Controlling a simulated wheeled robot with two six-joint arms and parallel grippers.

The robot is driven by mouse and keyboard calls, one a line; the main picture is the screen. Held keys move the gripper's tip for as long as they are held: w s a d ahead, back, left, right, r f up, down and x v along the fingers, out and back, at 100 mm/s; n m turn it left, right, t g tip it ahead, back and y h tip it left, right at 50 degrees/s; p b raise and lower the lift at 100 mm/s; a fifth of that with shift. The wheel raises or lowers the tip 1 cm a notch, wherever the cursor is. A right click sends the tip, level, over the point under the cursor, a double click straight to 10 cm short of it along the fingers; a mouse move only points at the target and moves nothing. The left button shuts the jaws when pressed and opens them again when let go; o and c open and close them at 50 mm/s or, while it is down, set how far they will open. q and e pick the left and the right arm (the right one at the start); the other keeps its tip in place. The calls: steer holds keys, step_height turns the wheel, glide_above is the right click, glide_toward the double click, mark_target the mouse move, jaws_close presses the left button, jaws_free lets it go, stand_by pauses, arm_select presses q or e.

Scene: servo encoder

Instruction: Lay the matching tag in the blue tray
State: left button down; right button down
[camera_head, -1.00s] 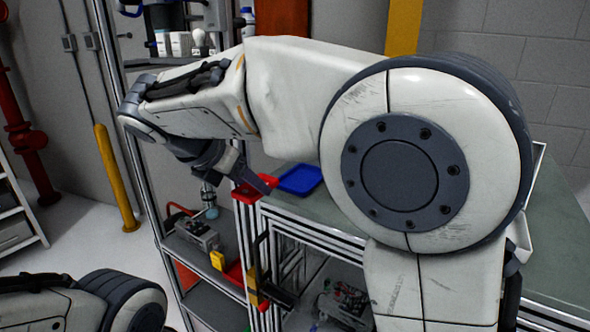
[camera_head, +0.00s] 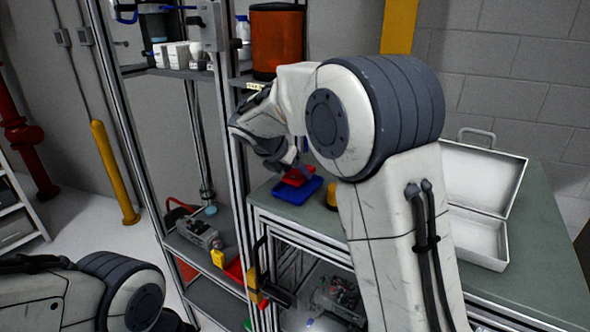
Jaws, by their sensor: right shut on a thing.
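The blue tray (camera_head: 289,195) lies near the front left corner of the grey-green bench top. My right gripper (camera_head: 301,171) points down over the tray and is shut on a small red piece (camera_head: 296,178), seemingly the tag. The red piece is over the tray's back part in the picture; I cannot tell whether it touches the tray. Any marking on it is too small to read. The gripper's fingers are partly hidden by my right arm and the red piece. My left gripper is not in view; only part of my left arm shows at the lower left.
A yellow object (camera_head: 332,198) stands just right of the tray, partly behind my right arm. An open white case (camera_head: 482,202) lies on the bench at right. A shelf rack at left holds a yellow block (camera_head: 218,258) and a red bin (camera_head: 235,271). An orange-brown container (camera_head: 277,42) stands above.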

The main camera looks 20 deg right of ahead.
mark_target(294, 175)
steer(key=shift+f, duration=0.6)
steer(key=shift+f, duration=0.65)
steer(key=shift+c, duration=0.7)
jaws_free()
steer(key=shift+w+r, duration=0.1)
steer(key=shift+r, duration=0.45)
steer(key=b+v, duration=0.1)
steer(key=v, duration=0.4)
steer(key=shift+f, duration=0.1)
steer(key=s+a+b, duration=0.4)
steer(key=s+a, duration=0.3)
steer(key=a, duration=0.2)
steer(key=shift+s+a+r, duration=0.2)
steer(key=shift+s+a, duration=0.1)
steer(key=shift+s, duration=0.05)
